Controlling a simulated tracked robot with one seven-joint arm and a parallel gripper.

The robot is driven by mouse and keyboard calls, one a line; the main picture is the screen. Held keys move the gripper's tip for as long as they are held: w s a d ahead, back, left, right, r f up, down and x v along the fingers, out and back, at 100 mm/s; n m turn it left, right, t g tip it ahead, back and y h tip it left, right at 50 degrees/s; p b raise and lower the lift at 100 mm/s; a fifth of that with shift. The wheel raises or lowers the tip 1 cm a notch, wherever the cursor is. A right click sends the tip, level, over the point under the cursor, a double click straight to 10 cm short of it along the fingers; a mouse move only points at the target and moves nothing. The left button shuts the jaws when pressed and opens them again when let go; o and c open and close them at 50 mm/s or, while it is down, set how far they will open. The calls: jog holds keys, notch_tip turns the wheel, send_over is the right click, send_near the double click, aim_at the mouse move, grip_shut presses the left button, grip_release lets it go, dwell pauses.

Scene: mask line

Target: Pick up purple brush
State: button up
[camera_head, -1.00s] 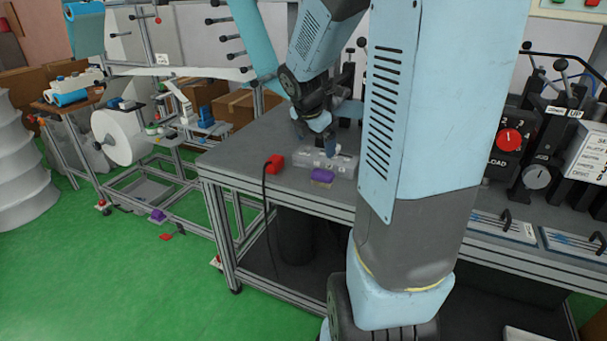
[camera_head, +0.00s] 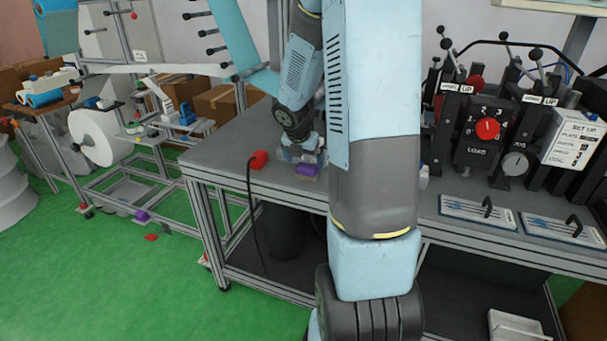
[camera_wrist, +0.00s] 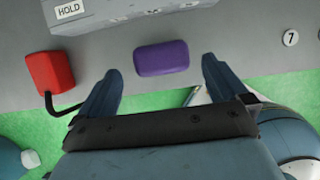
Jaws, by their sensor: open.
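The purple brush (camera_head: 307,171) sits near the front edge of the grey table, purple side up with a paler layer beneath. It also shows in the wrist view (camera_wrist: 161,57) as a purple block near the upper middle, lying just beyond and between my fingertips. My gripper (camera_wrist: 161,67) is open, with one blue finger at each side and nothing between them. In the head view my gripper (camera_head: 305,146) is just above and behind the brush, partly hidden by my arm. I cannot tell its exact height over the table.
A red box (camera_head: 258,160) with a black cable stands left of the brush; it shows in the wrist view (camera_wrist: 48,70). A grey box (camera_wrist: 130,12) marked HOLD lies beyond the brush. Levers and gauges (camera_head: 487,129) stand right. Another purple object (camera_head: 142,216) is low at the left rack.

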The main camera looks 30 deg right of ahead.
aim_at(307, 167)
jog(key=shift+x, duration=2.8)
jog(key=shift+s, duration=0.15)
jog(key=c, duration=0.9)
